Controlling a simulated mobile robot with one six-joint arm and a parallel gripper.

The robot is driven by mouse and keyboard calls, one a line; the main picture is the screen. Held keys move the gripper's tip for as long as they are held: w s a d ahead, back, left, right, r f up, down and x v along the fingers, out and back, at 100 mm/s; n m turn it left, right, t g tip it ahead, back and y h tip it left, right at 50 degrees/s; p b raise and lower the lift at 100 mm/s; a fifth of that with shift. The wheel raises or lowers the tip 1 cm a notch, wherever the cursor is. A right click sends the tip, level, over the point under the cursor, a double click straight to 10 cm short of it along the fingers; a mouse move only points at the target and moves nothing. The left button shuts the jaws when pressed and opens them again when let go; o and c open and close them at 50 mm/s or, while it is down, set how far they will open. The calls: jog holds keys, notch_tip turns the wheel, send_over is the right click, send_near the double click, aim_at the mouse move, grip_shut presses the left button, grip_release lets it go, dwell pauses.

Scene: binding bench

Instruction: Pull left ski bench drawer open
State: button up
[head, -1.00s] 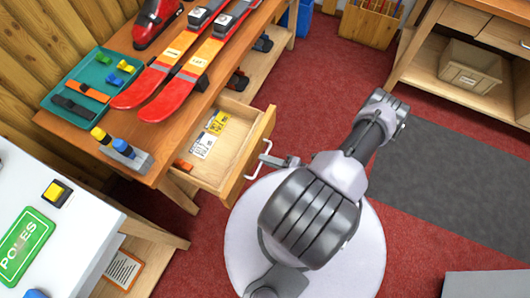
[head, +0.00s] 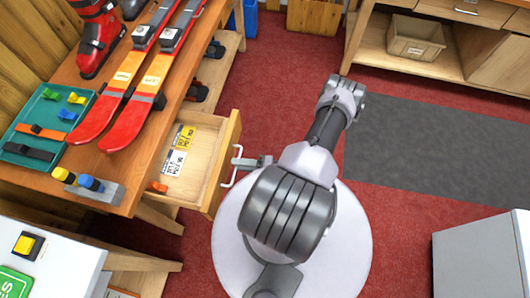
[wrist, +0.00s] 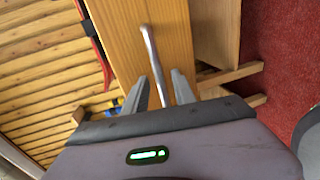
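The ski bench drawer (head: 192,151) is pulled out from under the bench top in the head view. Its wooden front also fills the middle of the wrist view (wrist: 172,45). Its bar handle (head: 228,178) stands off the front; in the wrist view the metal handle (wrist: 151,45) runs between my fingers. My gripper (head: 238,163) is at the handle. In the wrist view my gripper (wrist: 160,85) has its fingers spread on either side of the bar, with gaps showing. Paper tags (head: 178,155) and a small orange item (head: 157,187) lie inside the drawer.
On the bench are red skis (head: 123,120), a ski boot (head: 97,40) and a teal tray (head: 53,107). A white cabinet (head: 480,255) stands at the lower right. A second bench (head: 430,68) is at the back.

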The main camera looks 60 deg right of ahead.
jog(key=p+v, duration=0.2)
jog(key=v, duration=1.5)
jog(key=shift+s+p, duration=0.15)
jog(key=shift+p, duration=0.2)
